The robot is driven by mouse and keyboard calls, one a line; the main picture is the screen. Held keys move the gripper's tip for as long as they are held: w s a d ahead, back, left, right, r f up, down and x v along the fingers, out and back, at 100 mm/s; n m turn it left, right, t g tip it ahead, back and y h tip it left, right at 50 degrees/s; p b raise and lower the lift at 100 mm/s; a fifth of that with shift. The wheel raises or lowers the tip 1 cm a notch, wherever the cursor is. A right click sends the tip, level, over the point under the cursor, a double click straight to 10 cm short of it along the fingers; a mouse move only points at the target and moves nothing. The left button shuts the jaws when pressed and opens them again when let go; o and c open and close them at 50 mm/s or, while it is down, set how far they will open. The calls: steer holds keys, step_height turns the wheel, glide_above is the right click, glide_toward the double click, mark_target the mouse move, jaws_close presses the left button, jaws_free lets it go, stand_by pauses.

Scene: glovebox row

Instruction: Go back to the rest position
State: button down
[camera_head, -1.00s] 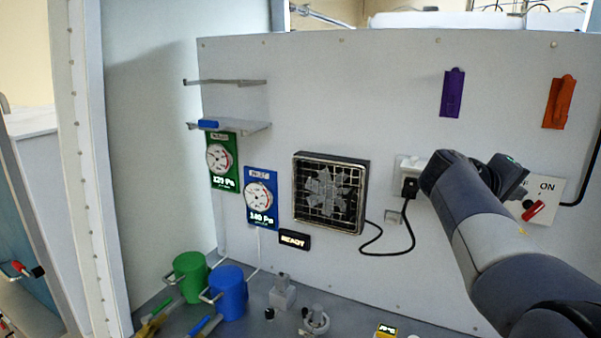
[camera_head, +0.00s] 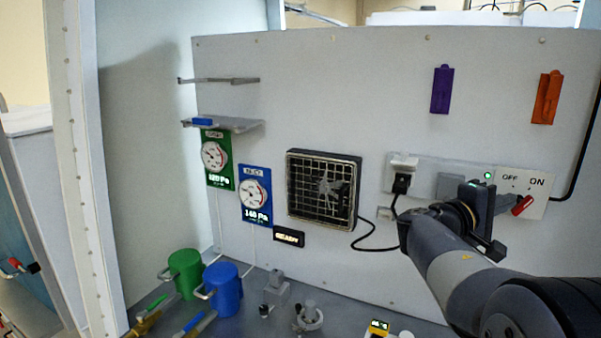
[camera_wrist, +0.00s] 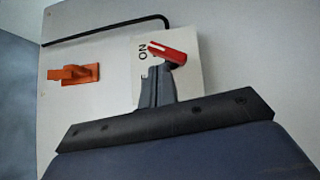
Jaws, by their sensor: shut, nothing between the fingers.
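My gripper (camera_head: 505,204) is at the right of the head view, in front of the back panel and close to the switch plate (camera_head: 537,182). Its fingers show together in the wrist view (camera_wrist: 157,88), with nothing between them. The red switch lever (camera_head: 522,206) lies just beyond the fingertips, on the ON side of the plate. It also shows in the wrist view (camera_wrist: 167,53), where the fingertips overlap its lower part. I cannot tell whether they touch it. My forearm crosses the lower right of the head view.
The back panel carries a square fan (camera_head: 323,190), a socket with a plugged black cable (camera_head: 401,184), a purple holder (camera_head: 442,89) and an orange holder (camera_head: 546,97). Green (camera_head: 186,273) and blue (camera_head: 223,289) mugs and small fittings stand on the floor at left and centre.

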steer(key=shift+f+n+t+h+p, duration=0.3)
steer(key=shift+n+t+h, duration=0.15)
steer(key=shift+n, duration=0.25)
steer(key=shift+f+n+t+h+p, duration=0.3)
steer(key=shift+n+t+h, duration=0.15)
steer(key=shift+n, duration=0.25)
steer(key=shift+a, duration=0.1)
